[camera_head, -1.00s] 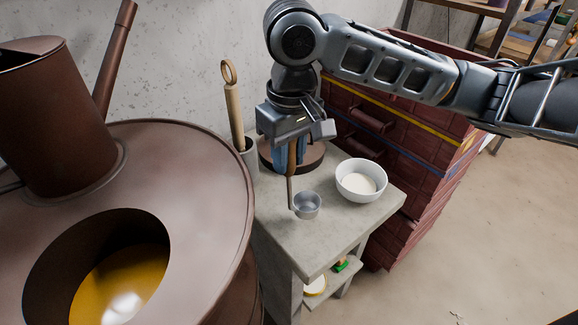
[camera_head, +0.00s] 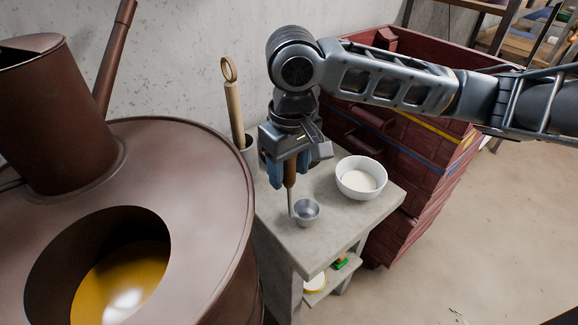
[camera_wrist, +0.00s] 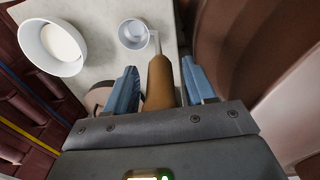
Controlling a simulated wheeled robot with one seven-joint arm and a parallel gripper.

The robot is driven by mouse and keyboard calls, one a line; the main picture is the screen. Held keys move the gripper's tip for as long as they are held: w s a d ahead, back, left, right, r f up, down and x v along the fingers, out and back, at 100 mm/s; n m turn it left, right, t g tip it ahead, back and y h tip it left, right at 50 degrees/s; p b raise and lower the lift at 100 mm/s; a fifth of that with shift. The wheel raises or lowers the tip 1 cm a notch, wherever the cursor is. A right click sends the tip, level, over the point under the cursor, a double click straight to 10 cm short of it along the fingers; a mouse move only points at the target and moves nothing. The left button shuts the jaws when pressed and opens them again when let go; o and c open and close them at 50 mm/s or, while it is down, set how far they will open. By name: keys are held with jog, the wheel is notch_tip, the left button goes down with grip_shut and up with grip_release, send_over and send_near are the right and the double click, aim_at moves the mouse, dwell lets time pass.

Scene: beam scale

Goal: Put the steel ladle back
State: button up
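The steel ladle has a small round steel cup (camera_head: 306,212) and a thin shank rising to a brown wooden handle (camera_head: 290,174). It is upright, with its cup at the front of the concrete stand's top (camera_head: 326,236); whether the cup touches the top is hard to tell. My gripper (camera_head: 287,178) points down around the handle. In the wrist view, its blue fingers (camera_wrist: 159,88) stand apart on both sides of the handle (camera_wrist: 160,82), with a gap at each side. The cup also shows in the wrist view (camera_wrist: 132,34).
A white bowl (camera_head: 361,179) of pale contents stands right of the ladle. A holder (camera_head: 248,158) with a ring-ended wooden tool (camera_head: 234,105) is behind left. A brown metal vessel (camera_head: 205,160) with yellow liquid fills the left. Red drawers (camera_head: 400,150) stand behind right. A dark round base (camera_wrist: 97,97) is partly hidden.

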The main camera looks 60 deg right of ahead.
jog(key=r, duration=1.2)
jog(key=shift+s+r, duration=0.15)
jog(key=shift+s, duration=0.15)
